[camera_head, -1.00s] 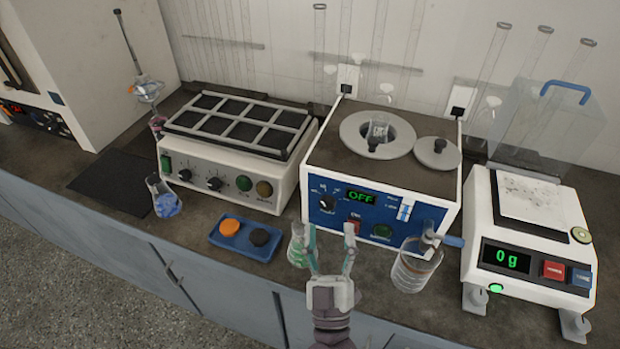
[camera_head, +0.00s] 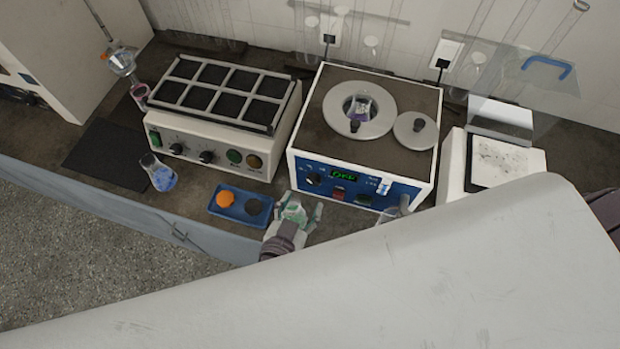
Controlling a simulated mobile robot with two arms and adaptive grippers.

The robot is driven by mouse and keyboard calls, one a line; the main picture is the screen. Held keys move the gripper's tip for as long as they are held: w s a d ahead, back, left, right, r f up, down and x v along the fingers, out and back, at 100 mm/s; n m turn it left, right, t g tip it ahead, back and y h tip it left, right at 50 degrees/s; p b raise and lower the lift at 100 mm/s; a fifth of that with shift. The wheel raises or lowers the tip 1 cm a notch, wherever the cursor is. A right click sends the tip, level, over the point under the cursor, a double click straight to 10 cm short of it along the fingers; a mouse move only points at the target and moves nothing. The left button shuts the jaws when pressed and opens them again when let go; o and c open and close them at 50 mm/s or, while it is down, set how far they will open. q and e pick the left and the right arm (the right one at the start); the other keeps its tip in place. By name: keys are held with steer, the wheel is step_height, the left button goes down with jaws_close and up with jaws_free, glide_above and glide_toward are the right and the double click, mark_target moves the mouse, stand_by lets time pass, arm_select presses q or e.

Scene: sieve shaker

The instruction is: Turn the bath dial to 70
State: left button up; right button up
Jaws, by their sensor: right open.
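The water bath (camera_head: 412,156) is a white box with a blue front panel and a round opening on top holding a small flask. Its black dial (camera_head: 313,179) is at the left of the panel, beside a green-lit display (camera_head: 343,173) that seems to read OFF. The dial's setting is too small to read. My right gripper (camera_head: 303,205) is open just below and in front of the panel, its fingers apart from the dial. My left gripper is not in view.
A blue tray (camera_head: 233,217) with orange and black discs lies left of my gripper. A shaker (camera_head: 221,147), a flask with blue liquid (camera_head: 161,176) and a balance (camera_head: 455,165) stand nearby. My white arm link covers the lower right.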

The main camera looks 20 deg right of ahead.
mark_target(312, 183)
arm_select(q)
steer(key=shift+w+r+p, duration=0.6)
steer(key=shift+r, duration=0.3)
arm_select(e)
steer(key=x, duration=0.7)
steer(key=shift+w+f, duration=0.1)
steer(key=shift+w, duration=0.05)
steer(key=c, duration=1.1)
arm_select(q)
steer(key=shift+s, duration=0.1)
arm_select(e)
steer(key=shift+c, duration=0.2)
